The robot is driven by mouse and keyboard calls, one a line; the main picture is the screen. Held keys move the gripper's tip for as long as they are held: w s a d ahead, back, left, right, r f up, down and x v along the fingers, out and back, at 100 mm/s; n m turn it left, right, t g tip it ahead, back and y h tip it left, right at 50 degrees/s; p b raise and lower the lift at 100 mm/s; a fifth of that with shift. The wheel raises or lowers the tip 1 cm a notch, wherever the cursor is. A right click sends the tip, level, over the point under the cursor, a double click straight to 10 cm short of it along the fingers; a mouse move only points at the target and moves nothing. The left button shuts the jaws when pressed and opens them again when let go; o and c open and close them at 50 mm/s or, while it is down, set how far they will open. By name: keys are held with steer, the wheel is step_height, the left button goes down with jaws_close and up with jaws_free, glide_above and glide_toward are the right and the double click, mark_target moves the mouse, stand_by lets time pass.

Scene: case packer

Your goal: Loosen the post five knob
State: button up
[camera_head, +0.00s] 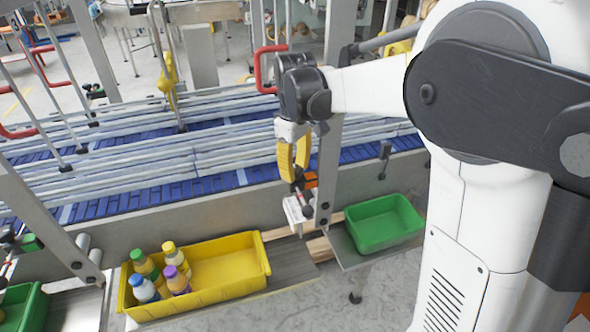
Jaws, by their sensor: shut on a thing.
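My gripper (298,184), with yellow fingers, points down beside a grey metal post (327,165) at the front edge of the conveyor. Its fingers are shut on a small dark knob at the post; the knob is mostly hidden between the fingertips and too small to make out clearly. A white bracket or block (294,213) sits just below the fingertips. No number is readable on the post.
A yellow bin (215,283) with several bottles stands at lower left. A green bin (386,241) sits on a shelf right of the post. Blue conveyor belts (225,184) with metal rails (150,153) run behind. Red handles (258,68) and other posts stand around.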

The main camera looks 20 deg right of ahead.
mark_target(295, 169)
steer(key=shift+n, duration=0.5)
steer(key=o, duration=1.2)
step_height(295, 169, up, 12)
